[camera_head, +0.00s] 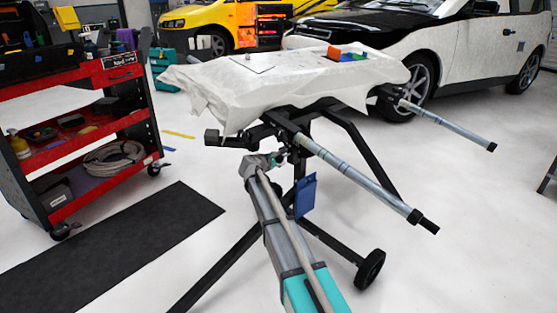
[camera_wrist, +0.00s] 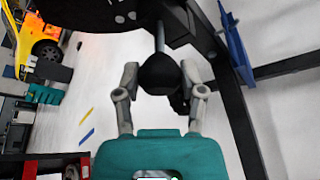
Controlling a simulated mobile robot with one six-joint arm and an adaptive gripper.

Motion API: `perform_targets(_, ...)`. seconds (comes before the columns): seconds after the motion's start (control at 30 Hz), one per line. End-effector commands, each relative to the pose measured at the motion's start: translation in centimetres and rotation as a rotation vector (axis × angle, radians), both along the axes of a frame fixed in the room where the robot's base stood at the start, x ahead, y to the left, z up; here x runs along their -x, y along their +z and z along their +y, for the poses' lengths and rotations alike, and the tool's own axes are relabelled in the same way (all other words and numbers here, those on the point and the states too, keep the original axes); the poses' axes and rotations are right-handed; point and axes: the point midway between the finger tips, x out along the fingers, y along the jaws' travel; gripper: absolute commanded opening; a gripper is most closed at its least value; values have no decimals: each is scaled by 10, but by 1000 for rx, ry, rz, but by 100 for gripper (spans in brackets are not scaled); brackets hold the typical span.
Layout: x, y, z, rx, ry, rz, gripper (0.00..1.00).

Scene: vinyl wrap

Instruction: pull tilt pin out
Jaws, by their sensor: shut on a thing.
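The tilt pin has a round black knob (camera_wrist: 159,74) and a thin grey shaft (camera_wrist: 160,37) running up into the dark metal of the work stand (camera_head: 338,119). My gripper (camera_wrist: 160,82) has one finger on each side of the knob and is shut on it. In the head view my gripper (camera_head: 281,158) is under the stand's top, by its post, and largely hidden by my own arm; the pin cannot be made out there. How deep the shaft sits is hidden.
A white-covered panel (camera_head: 225,90) lies on the stand. A long grey bar (camera_head: 350,172) sticks out right above my arm. A blue plate (camera_head: 305,196) hangs from the stand close by. A red tool cart (camera_head: 85,148) stands left; a dark mat (camera_head: 110,250) lies on the floor.

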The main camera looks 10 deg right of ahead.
Motion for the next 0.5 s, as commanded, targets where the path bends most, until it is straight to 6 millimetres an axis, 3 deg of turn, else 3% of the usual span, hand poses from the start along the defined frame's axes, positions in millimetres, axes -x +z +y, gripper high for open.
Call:
perform_targets(0.03,4,-2,2,-5,-2,4,0)
perform_targets(0.07,4,-2,2,-5,-2,4,58)
perform_targets(0.2,4,-1,2,-5,-1,3,84)
perform_targets(0.5,2,-1,1,-3,0,2,87)
